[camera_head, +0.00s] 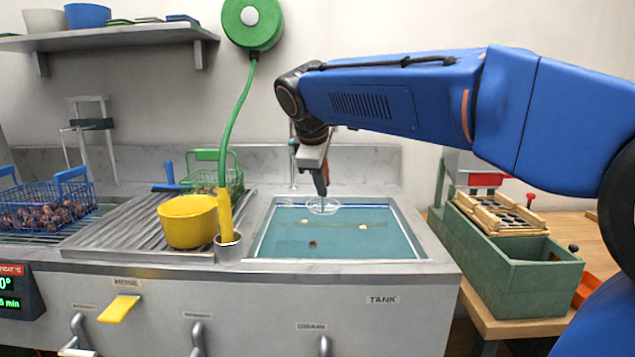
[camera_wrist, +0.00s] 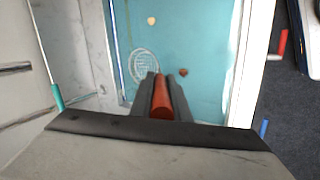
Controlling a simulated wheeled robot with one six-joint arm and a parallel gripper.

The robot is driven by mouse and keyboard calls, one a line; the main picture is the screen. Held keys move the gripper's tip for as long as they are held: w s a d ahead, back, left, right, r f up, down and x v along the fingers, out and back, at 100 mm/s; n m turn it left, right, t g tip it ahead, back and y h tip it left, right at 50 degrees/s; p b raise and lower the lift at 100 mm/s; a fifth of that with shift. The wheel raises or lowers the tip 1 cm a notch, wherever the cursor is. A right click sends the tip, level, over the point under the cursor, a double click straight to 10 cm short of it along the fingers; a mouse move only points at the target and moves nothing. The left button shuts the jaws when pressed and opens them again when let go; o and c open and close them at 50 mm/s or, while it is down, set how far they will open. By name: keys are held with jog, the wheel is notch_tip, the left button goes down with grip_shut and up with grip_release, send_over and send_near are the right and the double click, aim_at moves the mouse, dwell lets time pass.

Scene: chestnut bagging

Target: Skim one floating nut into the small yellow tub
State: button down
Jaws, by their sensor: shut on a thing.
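My gripper (camera_head: 321,188) is shut on the red handle (camera_wrist: 162,106) of a skimmer, over the far part of the water tank (camera_head: 290,257). The skimmer's round wire head (camera_head: 323,206) also shows in the wrist view (camera_wrist: 145,66), ahead and left of the jaws. I cannot tell whether it touches the water. No nut shows in it. A dark brown nut (camera_head: 312,244) floats nearer the front; in the wrist view a brown nut (camera_wrist: 183,72) lies right of the wire head. A pale nut (camera_head: 362,227) floats to the right. The yellow tub (camera_head: 188,222) stands on the drainboard left of the tank.
A green hose with a yellow nozzle (camera_head: 224,211) stands in a metal cup (camera_head: 228,246) between tub and tank. A green basket (camera_head: 216,178) is behind the tub. A blue wire basket (camera_head: 45,205) of nuts is far left. A green box (camera_head: 520,273) stands right.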

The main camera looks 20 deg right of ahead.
jog(key=shift+f, duration=6.1)
jog(key=shift+w+a, duration=1.9)
jog(key=shift+w, duration=1.85)
notch_tip(320, 180, up, 13)
jog(key=shift+f, duration=0.15)
